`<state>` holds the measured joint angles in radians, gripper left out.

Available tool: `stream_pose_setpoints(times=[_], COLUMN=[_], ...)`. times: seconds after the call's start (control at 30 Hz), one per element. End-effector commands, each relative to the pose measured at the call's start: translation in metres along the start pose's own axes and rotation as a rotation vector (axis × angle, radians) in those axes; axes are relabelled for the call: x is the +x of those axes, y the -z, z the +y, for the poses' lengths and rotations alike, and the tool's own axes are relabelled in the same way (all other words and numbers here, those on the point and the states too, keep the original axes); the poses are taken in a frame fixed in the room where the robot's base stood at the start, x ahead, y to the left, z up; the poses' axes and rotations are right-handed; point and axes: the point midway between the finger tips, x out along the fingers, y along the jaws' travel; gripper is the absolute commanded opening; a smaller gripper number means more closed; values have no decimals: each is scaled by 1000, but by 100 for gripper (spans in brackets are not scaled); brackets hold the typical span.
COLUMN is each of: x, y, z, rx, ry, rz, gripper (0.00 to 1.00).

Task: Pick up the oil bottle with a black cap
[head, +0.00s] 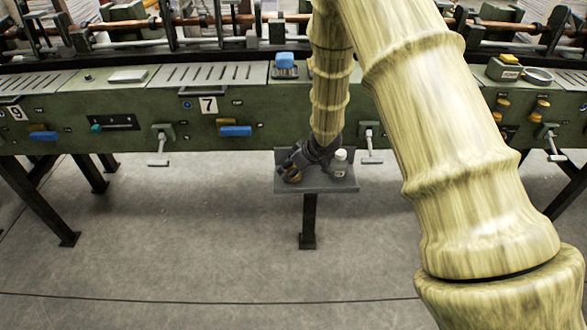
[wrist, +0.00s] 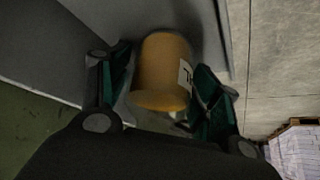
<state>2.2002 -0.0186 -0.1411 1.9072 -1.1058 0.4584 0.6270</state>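A small grey shelf (head: 318,186) juts out below the green machine in the head view. An amber bottle (head: 294,177) is at its left end, partly hidden by my gripper (head: 290,168). In the wrist view the amber bottle (wrist: 162,72) lies between the two green-padded fingers of my gripper (wrist: 163,82). A strip of grey shows between the left finger and the bottle; the right finger is close to its label. The fingers look open around it. I see no black cap on it. A bottle with a white cap (head: 341,164) stands on the shelf to the right.
The green machine (head: 255,108) runs across the view, with levers hanging from its front on both sides of the shelf. A blue object (head: 285,60) sits on top of it. The shelf stands on a dark post (head: 309,222). The floor in front is clear.

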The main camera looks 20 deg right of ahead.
Motion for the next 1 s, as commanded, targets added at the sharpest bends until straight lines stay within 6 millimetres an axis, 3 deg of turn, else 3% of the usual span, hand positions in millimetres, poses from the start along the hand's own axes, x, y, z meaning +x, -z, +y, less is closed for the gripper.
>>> stream_pose_setpoints(times=[0.03,0.17,0.2,0.57,0.83,1.0], x=[0,0,0,-5,-34,-51], y=[0,0,0,3,22,-10], z=[0,0,0,0,1,-8], rx=[0,0,0,1,0,2], ry=[0,0,0,0,0,1], rz=[0,0,0,2,4,-2], gripper=[52,29,27,27,27,27])
